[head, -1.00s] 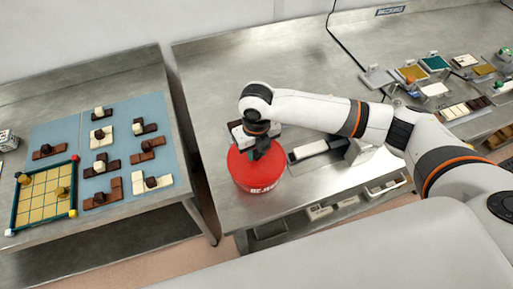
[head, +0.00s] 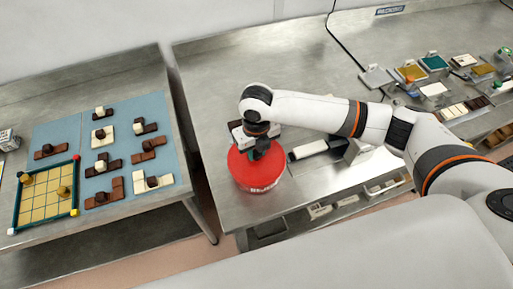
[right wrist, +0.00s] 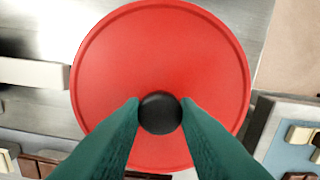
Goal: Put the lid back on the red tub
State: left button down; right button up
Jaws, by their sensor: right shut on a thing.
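The red tub (head: 262,190) stands at the front left of the middle metal bench, with white lettering on its side just under the rim. A red round lid (head: 242,172) is over its top in the head view. The lid fills much of the right wrist view (right wrist: 150,55), with a black knob (right wrist: 160,113) near its middle. My right gripper (head: 258,152) is shut on this knob, with a green finger on each side. Whether the lid is seated on the rim or a little above it, I cannot tell. My left gripper is out of view.
A white bar-shaped item (head: 309,149) lies on the bench right of the tub. A left table holds a blue mat (head: 118,112) with several brown and cream blocks and a green-framed board (head: 45,220). A gap separates table and bench. The bench behind the tub is clear.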

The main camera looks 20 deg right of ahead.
dwell(0.3)
jog(key=o, duration=1.5)
jog(key=shift+r, duration=0.1)
jog(key=shift+r+p, duration=1.15)
jog(key=shift+p, duration=0.1)
jog(key=shift+r+p, duration=0.95)
jog(key=shift+r, duration=1.3)
